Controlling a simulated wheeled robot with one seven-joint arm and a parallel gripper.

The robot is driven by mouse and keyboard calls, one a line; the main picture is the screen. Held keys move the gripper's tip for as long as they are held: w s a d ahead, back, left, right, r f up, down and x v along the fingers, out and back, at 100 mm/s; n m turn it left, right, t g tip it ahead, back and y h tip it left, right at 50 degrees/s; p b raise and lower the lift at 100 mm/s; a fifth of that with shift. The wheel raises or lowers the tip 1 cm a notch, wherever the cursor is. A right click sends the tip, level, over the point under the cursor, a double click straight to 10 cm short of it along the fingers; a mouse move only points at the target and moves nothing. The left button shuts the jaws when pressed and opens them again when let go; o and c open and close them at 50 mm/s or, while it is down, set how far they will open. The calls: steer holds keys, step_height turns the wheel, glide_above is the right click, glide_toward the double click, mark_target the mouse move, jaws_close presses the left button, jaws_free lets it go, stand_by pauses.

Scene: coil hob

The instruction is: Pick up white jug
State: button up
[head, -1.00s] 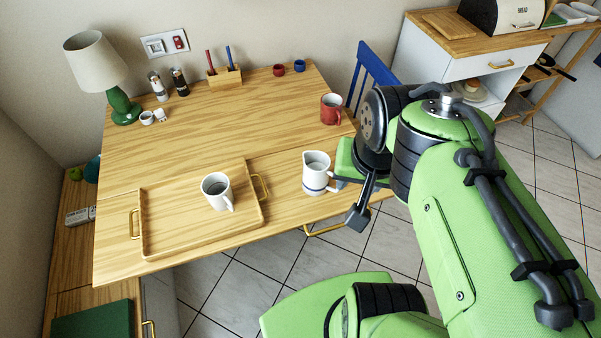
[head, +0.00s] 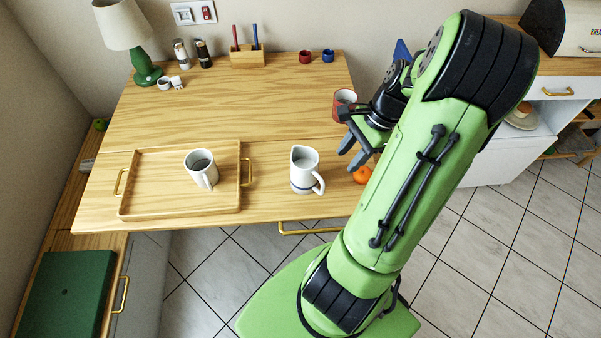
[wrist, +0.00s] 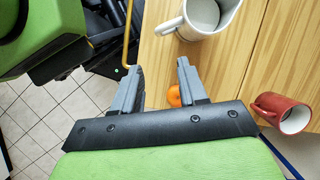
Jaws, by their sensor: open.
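The white jug (head: 304,167) stands upright on the wooden table, right of the tray, with its handle toward the lower right. Its upper part also shows in the wrist view (wrist: 205,18), cut off by the top edge. My gripper (head: 348,152) is to the right of the jug, apart from it. In the wrist view my gripper (wrist: 157,85) has its two grey fingers spread with nothing between their tips, and the jug is beyond the right finger.
An orange fruit (head: 362,175) lies near the table's right edge, partly behind my gripper. A red mug (head: 343,101) stands behind my gripper. A wooden tray (head: 150,209) with a white mug (head: 201,171) is left of the jug. The table behind the jug is clear.

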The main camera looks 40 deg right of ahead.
mark_target(308, 176)
steer(key=b+x, duration=0.5)
steer(key=x, duration=0.9)
steer(key=shift+a+r+b, duration=0.1)
steer(key=shift+a+b, duration=0.05)
steer(key=shift+b, duration=0.2)
steer(key=shift+s+r, duration=0.1)
jaws_close()
steer(key=shift+s+a, duration=0.1)
steer(key=shift+s, duration=0.05)
